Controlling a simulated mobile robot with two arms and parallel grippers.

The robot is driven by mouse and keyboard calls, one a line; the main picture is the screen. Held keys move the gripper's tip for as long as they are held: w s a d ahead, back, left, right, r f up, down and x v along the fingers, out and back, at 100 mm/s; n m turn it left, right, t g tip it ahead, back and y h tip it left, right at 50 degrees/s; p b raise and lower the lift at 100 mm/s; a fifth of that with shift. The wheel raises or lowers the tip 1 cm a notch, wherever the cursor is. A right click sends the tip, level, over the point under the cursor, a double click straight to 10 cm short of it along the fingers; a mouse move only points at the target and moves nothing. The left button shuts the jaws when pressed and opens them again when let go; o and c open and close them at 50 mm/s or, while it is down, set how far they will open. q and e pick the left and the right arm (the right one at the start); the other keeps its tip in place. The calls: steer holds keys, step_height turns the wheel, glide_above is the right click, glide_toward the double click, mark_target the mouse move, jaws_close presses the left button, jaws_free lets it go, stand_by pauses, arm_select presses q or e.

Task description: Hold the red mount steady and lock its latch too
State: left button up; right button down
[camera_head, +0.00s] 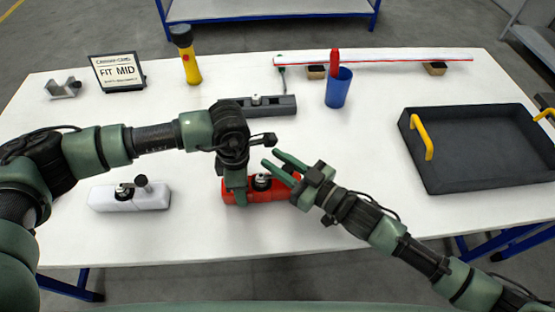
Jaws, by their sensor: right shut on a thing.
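The red mount (266,197) lies on the white table near the front centre, with a round silver and black fitting on top. My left gripper (236,198) points down at the mount's left end and covers part of it; whether its jaws are closed on it is hidden. My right gripper (276,160) reaches in from the right over the mount's right end, fingers pointing up and left. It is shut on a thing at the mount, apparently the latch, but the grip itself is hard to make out. The latch's position is hidden.
A white mount (151,198) stands at left and a grey mount (274,106) behind. A blue cup (338,92), yellow flashlight (192,68), sign (118,72) and metal bracket (62,88) stand farther back. A black tray (480,185) is at right. The front centre table is clear.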

steer(key=c, duration=1.1)
jaws_free()
steer(key=v, duration=1.2)
arm_select(q)
steer(key=o, duration=1.6)
steer(key=shift+o, duration=0.2)
